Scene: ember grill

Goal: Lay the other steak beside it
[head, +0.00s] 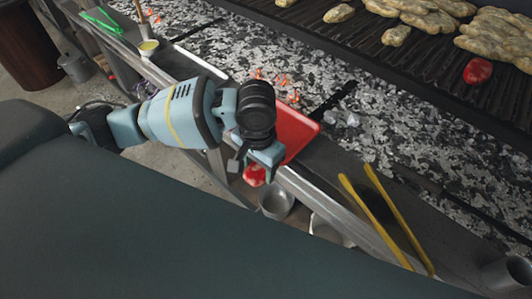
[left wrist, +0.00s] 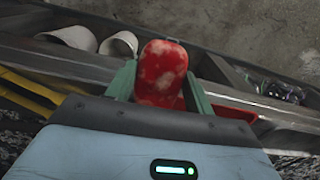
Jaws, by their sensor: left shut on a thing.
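One red raw steak (head: 478,71) lies on the dark grill grate (head: 440,62) at the upper right of the head view, next to pale browned pieces. My left gripper (head: 260,162) is shut on another red steak (head: 254,176). This held steak (left wrist: 163,70) shows marbled red and white between the two green fingers in the left wrist view. It hangs at the front edge of the counter, beside the red tray (head: 298,128), well away from the grill. The arm hides part of the tray. My right gripper is not in view.
Ash and coals (head: 375,125) with small flames lie between counter and grate. Yellow tongs (head: 388,222) rest on the counter at the right. Green tongs (head: 98,20) and a small bowl (head: 148,47) are at the upper left. Metal pots (head: 277,202) stand below the counter.

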